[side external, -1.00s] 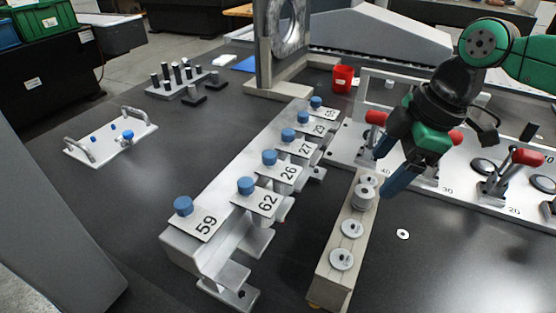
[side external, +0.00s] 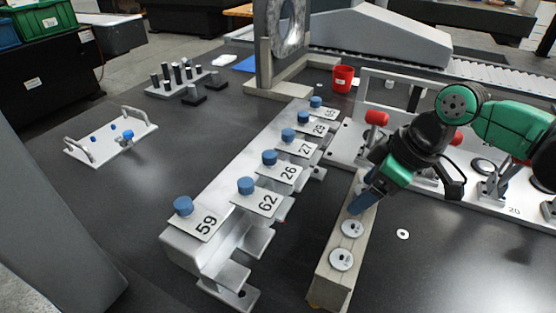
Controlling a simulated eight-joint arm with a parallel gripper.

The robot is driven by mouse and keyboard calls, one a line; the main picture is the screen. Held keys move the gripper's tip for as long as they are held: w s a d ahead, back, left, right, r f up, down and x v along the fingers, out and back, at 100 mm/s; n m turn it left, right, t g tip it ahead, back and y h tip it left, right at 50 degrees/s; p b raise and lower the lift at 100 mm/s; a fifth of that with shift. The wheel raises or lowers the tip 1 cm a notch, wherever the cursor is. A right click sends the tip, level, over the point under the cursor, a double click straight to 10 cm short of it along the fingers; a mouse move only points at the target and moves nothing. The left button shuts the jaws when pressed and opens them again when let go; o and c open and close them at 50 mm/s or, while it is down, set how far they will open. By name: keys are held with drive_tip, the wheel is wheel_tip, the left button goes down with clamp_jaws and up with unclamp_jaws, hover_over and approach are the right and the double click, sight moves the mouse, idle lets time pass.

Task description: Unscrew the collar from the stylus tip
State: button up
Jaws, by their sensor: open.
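My gripper (side external: 362,200) is at the far part of a long beige block (side external: 332,268), its blue fingers pointing down-left at the block's top. The jaws are open. The fingers cover the spot where a stacked grey round piece, perhaps the collar, stood a second ago, so that piece is hidden. I cannot tell whether the fingers are around it or touching it. Two flat round discs sit on the block's near part: a middle disc (side external: 352,228) and a near disc (side external: 341,260). I cannot make out a stylus tip.
Left of the block is a grey rack (side external: 205,226) with numbered plates and blue knobs. A white clamp plate (side external: 460,193) with red-handled clamps lies behind my gripper. A small washer (side external: 403,234) lies on the dark table. A red cup (side external: 343,78) stands farther back.

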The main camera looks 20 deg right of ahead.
clamp_jaws()
drive_tip(key=n+y, duration=0.1)
drive_tip(key=n, duration=0.2)
drive_tip(key=shift+g, duration=0.4)
drive_tip(key=shift+n+g, duration=0.4)
drive_tip(key=shift+n, duration=0.7)
drive_tip(key=shift+n+y, duration=0.3)
drive_tip(key=shift+n, duration=0.3)
drive_tip(key=n+g, duration=0.1)
drive_tip(key=n, duration=0.2)
drive_tip(key=shift+a+n+g, duration=0.1)
drive_tip(key=shift+n+g, duration=0.3)
drive_tip(key=n+g, duration=0.1)
drive_tip(key=n, duration=0.2)
drive_tip(key=shift+s+n, duration=0.1)
drive_tip(key=shift+n, duration=0.2)
